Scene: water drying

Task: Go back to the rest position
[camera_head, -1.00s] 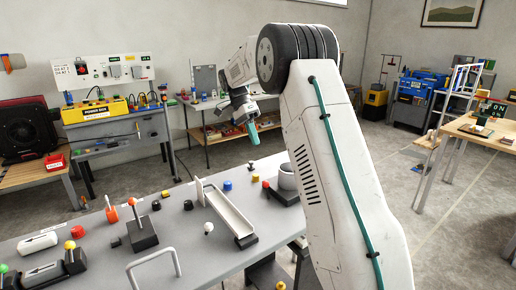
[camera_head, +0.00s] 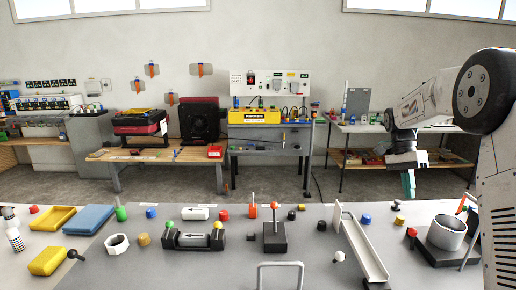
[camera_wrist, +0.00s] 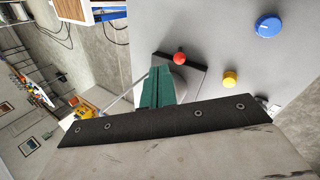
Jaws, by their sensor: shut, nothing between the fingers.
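My gripper (camera_head: 408,184) hangs at the right in the head view, above the back right part of the grey workbench (camera_head: 330,225). Its teal fingers are together with nothing between them, and they point down. In the wrist view the teal fingers (camera_wrist: 158,88) show at the centre, beyond a dark plate. My arm is folded at the right edge of the head view. Nothing on the bench is seen touching the gripper.
A white tilted channel (camera_head: 362,245), a red-knobbed lever (camera_head: 411,233) and a white cup (camera_head: 446,232) stand on the bench near the arm. A yellow power box (camera_head: 255,116) stands behind.

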